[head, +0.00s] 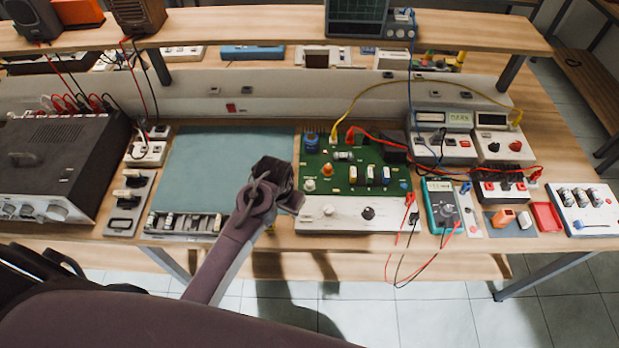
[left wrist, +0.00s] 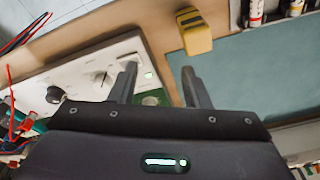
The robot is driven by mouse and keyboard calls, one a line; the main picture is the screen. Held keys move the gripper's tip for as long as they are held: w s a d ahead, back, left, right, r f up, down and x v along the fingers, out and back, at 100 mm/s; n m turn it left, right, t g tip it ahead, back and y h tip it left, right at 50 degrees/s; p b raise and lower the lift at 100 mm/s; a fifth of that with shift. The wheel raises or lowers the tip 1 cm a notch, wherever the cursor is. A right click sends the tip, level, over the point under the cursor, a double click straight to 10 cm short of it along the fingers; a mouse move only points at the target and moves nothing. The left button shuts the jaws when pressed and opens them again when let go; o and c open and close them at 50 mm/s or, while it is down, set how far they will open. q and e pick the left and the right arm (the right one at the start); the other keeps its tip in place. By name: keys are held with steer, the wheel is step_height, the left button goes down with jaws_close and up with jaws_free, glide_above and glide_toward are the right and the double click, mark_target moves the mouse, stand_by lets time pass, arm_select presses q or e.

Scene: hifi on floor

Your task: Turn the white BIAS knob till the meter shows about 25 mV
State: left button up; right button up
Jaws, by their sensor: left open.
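The white control panel (head: 347,226) lies in front of the green circuit board (head: 340,172). A pale knob (head: 329,210), seemingly the BIAS knob, stands on it left of a black knob (head: 368,213). The panel also shows in the left wrist view (left wrist: 82,72); its lettering is too small to read. My left gripper (head: 283,180) is open and empty, left of the pale knob and apart from it. In the left wrist view its fingers (left wrist: 159,75) are spread near the panel's end. A green multimeter (head: 441,206) stands right of the panel; its reading is illegible.
A blue-green mat (head: 232,160) lies left of the board. Red and black leads (head: 405,245) hang over the bench's front edge by the multimeter. A boxed display (head: 447,120) stands behind right. A yellow block (left wrist: 194,30) is just beyond the fingers in the wrist view.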

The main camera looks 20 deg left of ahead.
arm_select(q)
steer(key=shift+g, duration=0.3)
steer(key=w, duration=0.7)
steer(key=shift+d+f, duration=0.1)
steer(key=shift+d, duration=0.15)
steer(key=r+g, duration=0.1)
steer(key=r, duration=0.1)
glide_above(310, 183)
steer(key=shift+f+p, duration=0.2)
steer(key=shift+p, duration=0.15)
steer(key=shift+w, duration=0.15)
steer(key=shift+f+b, duration=0.25)
steer(key=shift+b, duration=0.2)
steer(key=shift+f+b, duration=0.35)
steer(key=shift+f, duration=0.05)
step_height(310, 183, down, 6)
steer(key=b, duration=0.6)
steer(key=shift+f+b, duration=0.15)
steer(key=shift+b, duration=0.2)
arm_select(e)
step_height(310, 183, down, 7)
steer(key=d, duration=0.1)
steer(key=shift+f, duration=0.15)
